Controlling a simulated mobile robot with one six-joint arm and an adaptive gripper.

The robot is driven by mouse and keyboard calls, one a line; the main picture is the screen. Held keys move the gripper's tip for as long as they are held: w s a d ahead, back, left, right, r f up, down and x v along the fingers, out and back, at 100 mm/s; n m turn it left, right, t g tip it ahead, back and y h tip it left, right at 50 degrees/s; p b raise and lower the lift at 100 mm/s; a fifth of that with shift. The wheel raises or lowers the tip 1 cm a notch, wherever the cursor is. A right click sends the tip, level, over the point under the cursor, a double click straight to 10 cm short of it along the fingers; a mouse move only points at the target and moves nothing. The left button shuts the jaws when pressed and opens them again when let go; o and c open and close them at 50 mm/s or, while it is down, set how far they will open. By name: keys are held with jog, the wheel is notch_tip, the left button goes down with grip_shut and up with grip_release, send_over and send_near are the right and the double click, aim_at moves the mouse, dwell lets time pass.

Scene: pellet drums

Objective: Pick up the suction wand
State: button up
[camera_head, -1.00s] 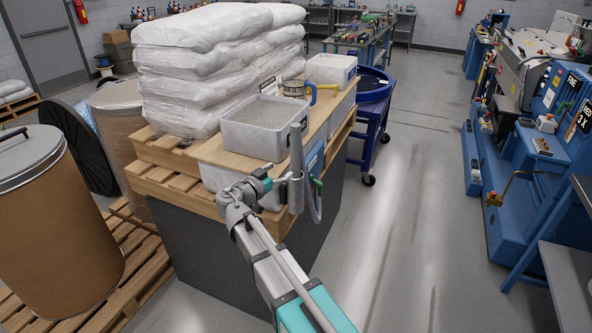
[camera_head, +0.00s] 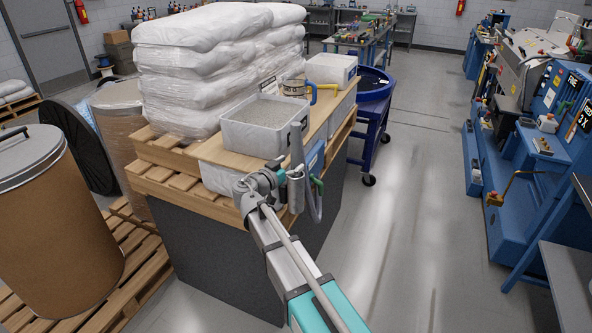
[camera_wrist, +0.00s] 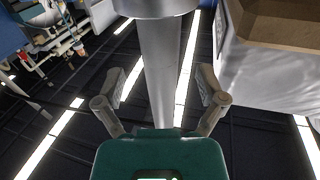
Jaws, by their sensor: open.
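The suction wand (camera_head: 297,150) is a grey metal tube standing roughly upright at the front right corner of the pallet stack, with a pale hose curving down beside it. In the wrist view the wand (camera_wrist: 162,70) runs down the middle, with a wider grey part at the top. My gripper (camera_wrist: 161,88) is open, with one finger on each side of the wand and a visible gap at both. In the head view my gripper (camera_head: 281,180) is at the wand's lower part, and its fingers are hard to make out.
A bin of grey pellets (camera_head: 264,124) stands on the wooden board behind the wand. White wrapped sacks (camera_head: 205,75) are stacked behind it. Brown drums (camera_head: 60,225) stand at left. The floor (camera_head: 400,220) at right is clear.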

jog(key=shift+x, duration=1.2)
grip_shut()
